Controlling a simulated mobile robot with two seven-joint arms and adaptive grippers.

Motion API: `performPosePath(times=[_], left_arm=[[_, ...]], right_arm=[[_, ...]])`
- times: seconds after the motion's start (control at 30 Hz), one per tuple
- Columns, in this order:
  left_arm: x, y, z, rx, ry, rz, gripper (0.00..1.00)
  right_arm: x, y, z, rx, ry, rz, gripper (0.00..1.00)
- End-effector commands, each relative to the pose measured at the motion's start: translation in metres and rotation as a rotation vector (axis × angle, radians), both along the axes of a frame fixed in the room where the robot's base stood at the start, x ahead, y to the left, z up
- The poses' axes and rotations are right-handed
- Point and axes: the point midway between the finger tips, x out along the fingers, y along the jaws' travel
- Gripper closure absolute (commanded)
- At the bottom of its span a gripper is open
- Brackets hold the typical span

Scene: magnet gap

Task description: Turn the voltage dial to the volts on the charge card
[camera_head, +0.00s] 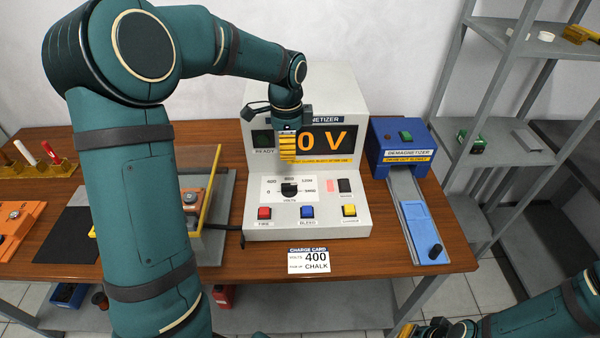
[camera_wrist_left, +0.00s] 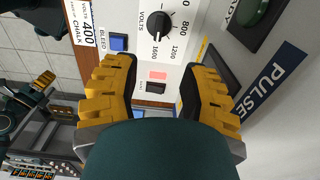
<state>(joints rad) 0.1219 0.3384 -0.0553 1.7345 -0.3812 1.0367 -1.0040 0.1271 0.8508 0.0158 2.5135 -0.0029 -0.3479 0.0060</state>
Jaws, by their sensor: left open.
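The voltage dial (camera_head: 289,189) is a black knob on the white magnetizer's sloped front panel, with a printed volts scale around it. In the left wrist view the dial (camera_wrist_left: 156,23) lies beyond the fingertips, apart from them. A pointer mark shows on the knob, but its exact setting is hard to read. The charge card (camera_head: 309,261) on the table's front edge reads 400 volts and CHALK. The magnetizer's display (camera_head: 330,139) shows "0 V", its left part hidden by my gripper. My left gripper (camera_head: 287,158) is open and empty above the dial; its spread fingers (camera_wrist_left: 158,75) show in the wrist view.
Red, blue (camera_head: 307,212) and yellow buttons line the panel below the dial. A blue demagnetizer (camera_head: 400,142) stands to the right. A fixture with a yellow bar (camera_head: 210,190) stands left. My right gripper (camera_head: 407,330) is low at the bottom edge, partly cut off.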

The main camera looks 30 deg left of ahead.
Motion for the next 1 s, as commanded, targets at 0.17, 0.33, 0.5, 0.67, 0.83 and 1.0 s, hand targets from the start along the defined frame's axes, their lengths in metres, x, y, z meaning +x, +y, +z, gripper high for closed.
performPosePath(times=[0.17,0.33,0.5,0.67,0.83,1.0], left_arm=[[-0.001,0.0,-0.013,0.0,0.006,-0.002,0.56],[-0.001,0.0,-0.043,-0.001,0.007,0.0,0.56],[-0.001,0.0,-0.078,0.0,0.007,-0.001,0.56],[-0.001,0.0,-0.107,0.0,0.006,-0.002,0.56],[-0.001,0.0,-0.128,-0.001,0.005,-0.001,0.56],[0.0,0.0,-0.138,0.0,0.002,0.0,0.56]], right_arm=[[0.0,0.0,-0.004,0.0,0.0,0.0,1.0],[0.001,0.0,-0.011,0.0,-0.003,-0.001,1.0],[0.003,-0.001,-0.019,-0.002,-0.008,-0.002,1.0],[0.004,-0.001,-0.025,-0.002,-0.01,-0.003,1.0],[0.005,-0.001,-0.03,-0.003,-0.012,-0.004,1.0],[0.006,-0.001,-0.031,-0.003,-0.014,-0.004,1.0]])
